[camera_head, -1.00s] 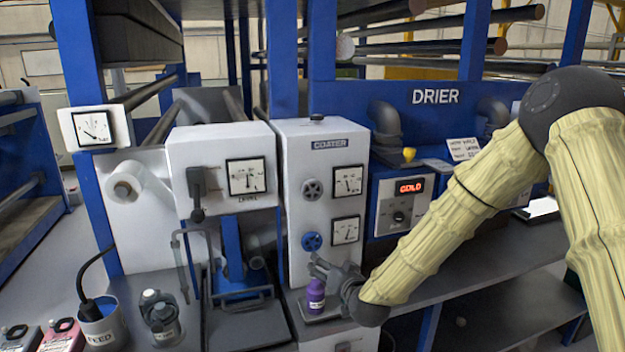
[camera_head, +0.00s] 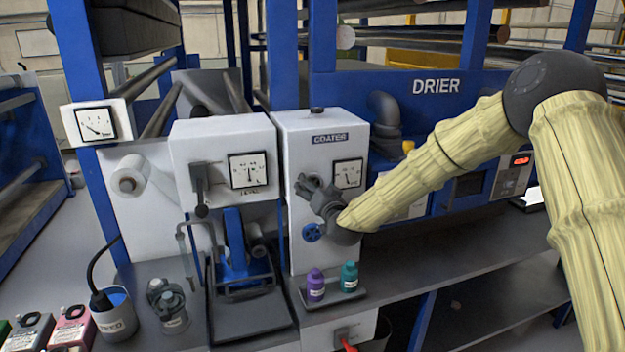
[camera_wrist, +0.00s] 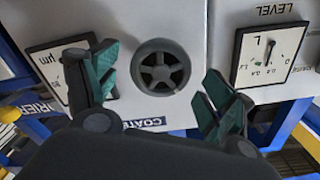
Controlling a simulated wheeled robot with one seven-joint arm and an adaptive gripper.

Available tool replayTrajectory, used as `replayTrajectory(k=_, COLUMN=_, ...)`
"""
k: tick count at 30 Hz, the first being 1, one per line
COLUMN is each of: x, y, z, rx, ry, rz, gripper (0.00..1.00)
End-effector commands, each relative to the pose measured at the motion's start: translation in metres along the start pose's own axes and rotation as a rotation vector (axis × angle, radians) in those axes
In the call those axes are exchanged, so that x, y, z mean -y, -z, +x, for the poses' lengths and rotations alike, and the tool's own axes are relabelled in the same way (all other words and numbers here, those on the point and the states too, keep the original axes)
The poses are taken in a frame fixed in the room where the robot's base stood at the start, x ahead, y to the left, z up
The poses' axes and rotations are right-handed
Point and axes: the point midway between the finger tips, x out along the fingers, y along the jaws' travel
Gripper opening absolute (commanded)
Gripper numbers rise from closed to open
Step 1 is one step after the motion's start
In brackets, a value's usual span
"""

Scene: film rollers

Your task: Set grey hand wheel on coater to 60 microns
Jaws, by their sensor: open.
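The grey coater (camera_head: 290,160) stands left of the drier. Its grey hand wheel is hidden behind my gripper (camera_head: 316,192) in the head view. In the wrist view the dark, spoked grey hand wheel (camera_wrist: 160,68) faces me. My gripper (camera_wrist: 158,68) is open, with one teal-padded finger either side of the wheel; I cannot tell whether they touch it. The upper coater gauge (camera_head: 348,173) shows beside my gripper; its small scale is unreadable. In the wrist view the gauge marked µm (camera_wrist: 48,62) is partly covered by the left finger.
A blue hand wheel (camera_head: 311,233) sits lower on the coater, near my arm. A purple bottle (camera_head: 315,287) and a teal bottle (camera_head: 348,277) stand on a small tray below. A lever (camera_head: 200,195) and level gauge (camera_head: 248,170) are on the white housing at left.

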Motion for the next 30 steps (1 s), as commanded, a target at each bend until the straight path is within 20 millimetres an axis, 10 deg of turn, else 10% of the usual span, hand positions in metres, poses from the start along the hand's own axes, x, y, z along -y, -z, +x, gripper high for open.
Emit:
replayTrajectory(k=18, x=0.000, y=-0.001, z=0.026, rx=0.001, ry=0.000, rz=-0.001, gripper=0.83)
replayTrajectory(k=26, x=0.000, y=-0.001, z=0.026, rx=0.001, ry=0.000, rz=-0.001, gripper=0.37)
replayTrajectory(k=30, x=-0.001, y=-0.001, z=0.026, rx=0.001, ry=0.000, rz=0.000, gripper=0.37)
